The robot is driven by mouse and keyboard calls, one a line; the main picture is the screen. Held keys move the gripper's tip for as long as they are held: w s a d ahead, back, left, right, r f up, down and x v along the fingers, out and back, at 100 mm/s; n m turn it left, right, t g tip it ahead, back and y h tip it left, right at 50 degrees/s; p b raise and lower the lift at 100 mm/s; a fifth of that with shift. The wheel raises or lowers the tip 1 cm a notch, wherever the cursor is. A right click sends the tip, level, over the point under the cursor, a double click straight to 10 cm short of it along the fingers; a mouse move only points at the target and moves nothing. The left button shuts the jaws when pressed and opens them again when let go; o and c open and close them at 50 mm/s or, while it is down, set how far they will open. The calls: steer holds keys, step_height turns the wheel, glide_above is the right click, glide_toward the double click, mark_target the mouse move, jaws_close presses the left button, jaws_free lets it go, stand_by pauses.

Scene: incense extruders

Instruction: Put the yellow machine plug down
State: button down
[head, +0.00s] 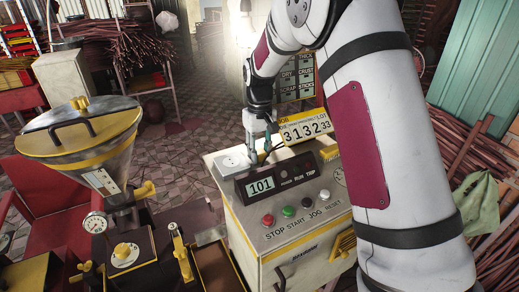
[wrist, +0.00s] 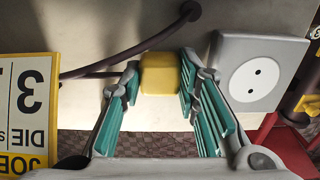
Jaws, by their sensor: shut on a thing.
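My gripper (head: 264,146) is over the back of the control box in the head view. In the wrist view my gripper (wrist: 159,84) has its teal-padded fingers on either side of the yellow plug (wrist: 160,72) and is shut on it. The plug is hidden by my gripper in the head view. A dark cable (wrist: 122,56) curves behind the fingers; where it joins the plug is not clear. A grey two-hole socket (wrist: 259,72) is right of the plug, apart from it and empty. The socket block (head: 233,160) sits on the box top in the head view.
The control box (head: 290,222) carries a display reading 101 (head: 262,185) and several buttons. A yellow-and-white number sign (head: 305,129) stands close beside my gripper. A hopper machine (head: 85,145) is at left. Bundles of sticks (head: 485,170) lie at right.

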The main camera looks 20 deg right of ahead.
mark_target(259, 151)
steer(key=shift+f, duration=0.15)
steer(key=c, duration=1.2)
jaws_free()
step_height(259, 151, up, 12)
steer(key=b, duration=0.2)
steer(key=s+r+t, duration=0.1)
steer(key=s+r, duration=0.6)
steer(key=s, duration=0.1)
steer(key=shift+s+f+m+t, duration=0.35)
steer(key=shift+s+t, duration=0.4)
steer(key=shift+s, duration=3.3)
steer(key=shift+s+f+m+t, duration=0.35)
steer(key=shift+s+t, duration=0.35)
steer(key=shift+s, duration=3.3)
steer(key=shift+s+f+m+t, duration=0.2)
steer(key=shift+s+m+t, duration=0.4)
steer(key=shift+s, duration=3.45)
